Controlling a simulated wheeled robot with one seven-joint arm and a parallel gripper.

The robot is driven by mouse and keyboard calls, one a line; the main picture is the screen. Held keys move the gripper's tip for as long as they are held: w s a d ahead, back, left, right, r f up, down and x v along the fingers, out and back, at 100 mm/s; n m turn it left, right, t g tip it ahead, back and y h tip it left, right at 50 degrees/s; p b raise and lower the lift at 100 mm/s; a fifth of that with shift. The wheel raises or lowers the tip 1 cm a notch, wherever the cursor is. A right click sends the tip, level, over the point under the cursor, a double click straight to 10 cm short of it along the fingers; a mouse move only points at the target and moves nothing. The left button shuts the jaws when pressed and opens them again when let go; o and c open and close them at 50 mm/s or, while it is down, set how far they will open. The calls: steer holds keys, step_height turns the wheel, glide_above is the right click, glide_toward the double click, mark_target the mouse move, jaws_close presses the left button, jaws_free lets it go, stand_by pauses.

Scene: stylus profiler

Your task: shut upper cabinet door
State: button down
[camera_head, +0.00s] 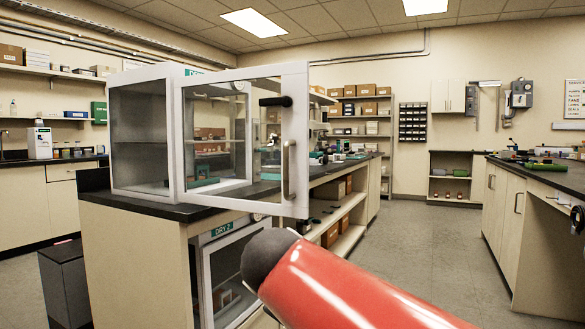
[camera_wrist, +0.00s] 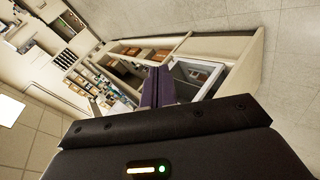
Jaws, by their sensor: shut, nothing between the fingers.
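The upper cabinet (camera_head: 140,138) is a white-framed box with clear panes on the black bench top, in the head view. Its glazed door (camera_head: 300,80) stands open, swung out from the left side of the front toward me. The door has a vertical metal handle (camera_head: 290,170) and a black latch (camera_head: 275,101) near its free edge. My gripper (camera_wrist: 158,86) shows only in the wrist view, with its dark fingers together and empty. I cannot see it touching the door. My red arm link covers the lower middle of the head view.
A lower cabinet labelled DRY 2 (camera_head: 228,268) sits under the bench top (camera_head: 135,205). Open shelves with boxes (camera_head: 335,218) run behind it. A second counter (camera_head: 545,178) stands at the right. The floor (camera_head: 425,240) between them is clear.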

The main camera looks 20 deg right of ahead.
steer(key=w+r+n+t+h, duration=0.2)
steer(key=w+r+h, duration=0.2)
steer(key=w+r, duration=0.55)
steer(key=t+h, duration=0.2)
steer(key=h, duration=0.1)
glide_toward(305, 164)
steer(key=shift+n, duration=0.4)
steer(key=p+x, duration=0.3)
steer(key=x, duration=0.3)
steer(key=shift+w+d, duration=0.2)
steer(key=shift+d, duration=0.05)
steer(key=shift+w+d, duration=0.1)
steer(key=shift+d+t, duration=0.1)
steer(key=shift+t, duration=0.2)
